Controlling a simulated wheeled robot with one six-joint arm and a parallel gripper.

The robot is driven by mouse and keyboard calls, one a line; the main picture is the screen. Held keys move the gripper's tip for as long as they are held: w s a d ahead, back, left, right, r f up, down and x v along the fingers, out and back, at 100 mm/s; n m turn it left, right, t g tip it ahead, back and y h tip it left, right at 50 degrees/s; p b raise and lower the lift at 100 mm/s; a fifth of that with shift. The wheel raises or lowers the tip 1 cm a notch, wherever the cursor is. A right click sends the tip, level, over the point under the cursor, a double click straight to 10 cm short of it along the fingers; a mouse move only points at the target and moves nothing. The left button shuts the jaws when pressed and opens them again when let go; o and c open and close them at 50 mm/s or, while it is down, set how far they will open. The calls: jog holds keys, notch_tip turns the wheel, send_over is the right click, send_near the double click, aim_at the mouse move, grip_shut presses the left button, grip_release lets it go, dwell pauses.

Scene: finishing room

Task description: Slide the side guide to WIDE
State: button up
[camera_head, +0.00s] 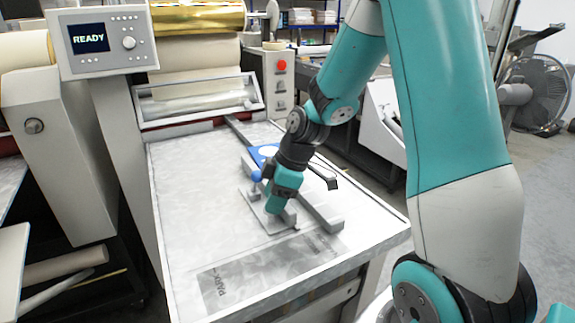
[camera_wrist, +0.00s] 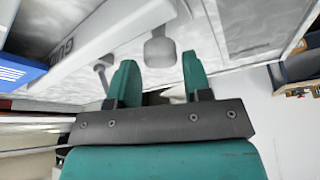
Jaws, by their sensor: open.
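The side guide (camera_head: 322,212) is a long grey bar lying across the white machine bed (camera_head: 185,205). In the wrist view, a light grey bar with the letters "GU" (camera_wrist: 72,45) crosses the upper left. A short grey knob (camera_wrist: 159,50) stands beside it, and a thinner peg (camera_wrist: 102,76) is to its left. My gripper (camera_head: 275,208) points down over the bed beside the bar. In the wrist view, its two teal fingers are apart (camera_wrist: 160,76), with the knob seen just beyond the gap. Contact with the knob cannot be told. No WIDE mark is readable.
A blue part (camera_head: 262,153) sits behind my gripper. A grey printed strip (camera_head: 255,277) lies on the front of the bed. A control panel reading READY (camera_head: 100,42) stands at left, rollers (camera_head: 195,58) at the back. The bed's left side is clear.

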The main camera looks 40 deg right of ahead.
jog(key=v, duration=1.6)
jog(key=shift+a, duration=0.15)
